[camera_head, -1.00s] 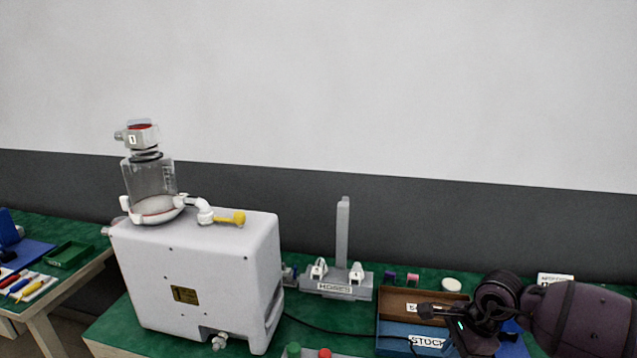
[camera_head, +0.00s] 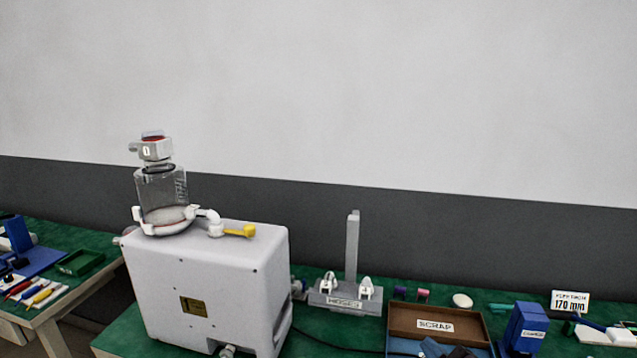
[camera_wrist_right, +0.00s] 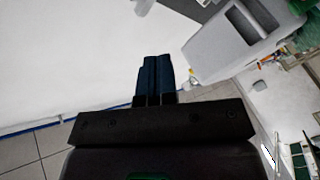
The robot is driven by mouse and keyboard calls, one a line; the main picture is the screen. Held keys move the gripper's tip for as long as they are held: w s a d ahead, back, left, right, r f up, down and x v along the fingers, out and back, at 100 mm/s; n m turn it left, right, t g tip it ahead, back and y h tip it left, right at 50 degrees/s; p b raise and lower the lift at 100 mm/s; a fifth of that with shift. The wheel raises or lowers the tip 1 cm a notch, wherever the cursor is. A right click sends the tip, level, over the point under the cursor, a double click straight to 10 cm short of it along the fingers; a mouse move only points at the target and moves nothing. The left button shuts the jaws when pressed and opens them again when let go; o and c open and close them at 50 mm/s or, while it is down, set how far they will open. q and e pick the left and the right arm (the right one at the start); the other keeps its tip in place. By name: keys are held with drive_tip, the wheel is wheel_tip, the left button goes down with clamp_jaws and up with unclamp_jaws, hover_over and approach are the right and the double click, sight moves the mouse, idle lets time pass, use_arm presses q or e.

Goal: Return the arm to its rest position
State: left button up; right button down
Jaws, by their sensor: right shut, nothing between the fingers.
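My right gripper (camera_wrist_right: 153,80) shows in the right wrist view with its two dark fingers pressed together and nothing between them. In that view it is over a tiled floor and a white wall, apart from the grey-white objects at the upper right. In the head view the large dark arm no longer covers the bench's right side. My left gripper is in neither current view.
A white pump unit (camera_head: 215,285) with a clear canister (camera_head: 162,195) stands on the green bench. A hose stand (camera_head: 345,296), a brown scrap tray (camera_head: 436,326) and a blue holder (camera_head: 525,328) stand to its right. A second bench (camera_head: 80,240) is at left.

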use_arm(q)
drive_tip(key=shift+s+f, duration=0.2)
drive_tip(key=shift+s, duration=0.1)
use_arm(e)
drive_tip(key=s+d+f+m+g+h, duration=0.2)
drive_tip(key=s+f+m, duration=0.4)
drive_tip(key=s+f, duration=0.4)
drive_tip(key=s+d+f+m+g+h, duration=0.3)
drive_tip(key=s+f+m, duration=0.3)
drive_tip(key=s+f, duration=0.4)
drive_tip(key=s+d+h, duration=0.1)
drive_tip(key=s, duration=0.2)
drive_tip(key=shift+s+d+g, duration=0.2)
drive_tip(key=shift+d+g, duration=0.1)
use_arm(q)
drive_tip(key=shift+w+r, duration=0.1)
drive_tip(key=shift+w, duration=0.05)
